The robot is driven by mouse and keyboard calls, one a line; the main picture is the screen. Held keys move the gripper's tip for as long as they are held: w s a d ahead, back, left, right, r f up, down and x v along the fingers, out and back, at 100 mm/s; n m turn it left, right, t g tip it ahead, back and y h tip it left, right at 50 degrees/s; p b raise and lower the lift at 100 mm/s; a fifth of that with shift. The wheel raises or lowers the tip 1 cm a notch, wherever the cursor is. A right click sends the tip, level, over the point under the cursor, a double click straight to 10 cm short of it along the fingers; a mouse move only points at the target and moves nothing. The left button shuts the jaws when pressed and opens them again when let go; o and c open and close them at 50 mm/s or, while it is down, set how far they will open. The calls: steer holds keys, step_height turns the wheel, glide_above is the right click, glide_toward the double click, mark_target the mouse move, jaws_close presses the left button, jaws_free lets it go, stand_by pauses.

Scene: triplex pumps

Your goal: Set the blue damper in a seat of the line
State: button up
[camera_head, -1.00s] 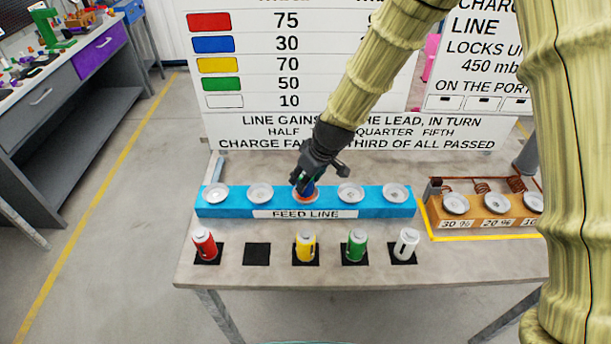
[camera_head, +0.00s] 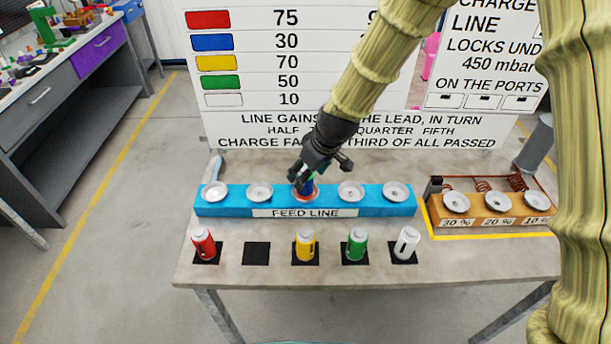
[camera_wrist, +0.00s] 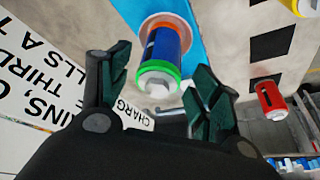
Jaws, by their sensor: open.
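The blue damper (camera_head: 308,187) stands in the middle seat of the blue feed line, its foot ringed by an orange-red rim. In the wrist view the blue damper (camera_wrist: 166,42) shows a green ring and a pale cap at its near end. My gripper (camera_head: 301,174) is just above it, partly covering it in the head view. In the wrist view my gripper (camera_wrist: 160,66) is open, one finger to each side of the damper, with visible gaps. The feed line (camera_head: 235,209) has two empty seats on each side of the damper.
Red (camera_head: 204,244), yellow (camera_head: 305,246), green (camera_head: 356,245) and white (camera_head: 406,243) dampers stand on black pads in front. One black pad (camera_head: 256,253) is bare. An orange port block (camera_head: 480,222) with coiled pipes stands right. A sign board (camera_head: 300,130) rises behind.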

steer(key=b+v, duration=0.2)
steer(key=v, duration=0.8)
stand_by(0.4)
